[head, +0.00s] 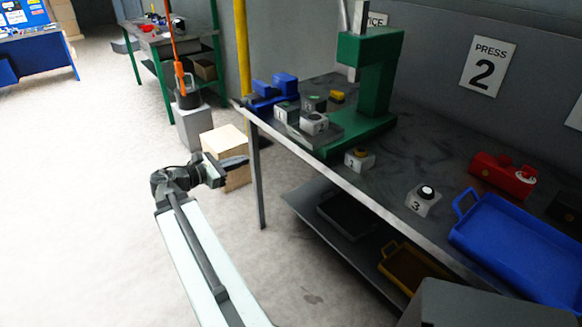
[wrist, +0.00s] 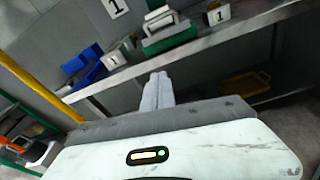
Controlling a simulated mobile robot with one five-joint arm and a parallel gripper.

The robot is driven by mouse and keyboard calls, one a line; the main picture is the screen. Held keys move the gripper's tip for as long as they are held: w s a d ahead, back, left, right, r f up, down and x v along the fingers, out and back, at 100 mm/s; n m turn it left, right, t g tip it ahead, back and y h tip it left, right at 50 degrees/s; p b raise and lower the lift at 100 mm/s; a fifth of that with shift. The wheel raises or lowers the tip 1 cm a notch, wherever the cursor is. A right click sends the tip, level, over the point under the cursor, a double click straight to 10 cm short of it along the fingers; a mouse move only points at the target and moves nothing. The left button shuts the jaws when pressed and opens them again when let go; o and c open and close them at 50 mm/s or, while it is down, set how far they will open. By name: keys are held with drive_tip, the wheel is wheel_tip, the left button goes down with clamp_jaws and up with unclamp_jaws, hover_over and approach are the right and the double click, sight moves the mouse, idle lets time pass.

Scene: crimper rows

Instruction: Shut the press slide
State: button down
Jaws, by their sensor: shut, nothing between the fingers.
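The green press (head: 376,80) stands on the grey bench, with a vertical grey ram at its head. A grey slab (head: 328,133), which may be the slide, lies at the front of its base with small blocks on or beside it. I cannot tell how far out it is. In the wrist view the press's green base (wrist: 170,39) shows beyond my fingers. My gripper (head: 221,176) is off the bench's front edge, left of the press and apart from it. In the wrist view my gripper (wrist: 158,78) is shut and empty.
A cardboard box (head: 224,143) and yellow post (head: 242,50) stand left. Floor at left is clear.

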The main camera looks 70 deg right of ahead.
drive_tip(key=s+d+r+n+g+h, duration=0.1)
drive_tip(key=s+d+g, duration=0.1)
drive_tip(key=s+d, duration=0.15)
approach(297, 136)
drive_tip(key=x, duration=0.7)
drive_tip(key=shift+s+a+r, duration=0.1)
drive_tip(key=shift+a, duration=0.05)
drive_tip(key=shift+n, duration=0.3)
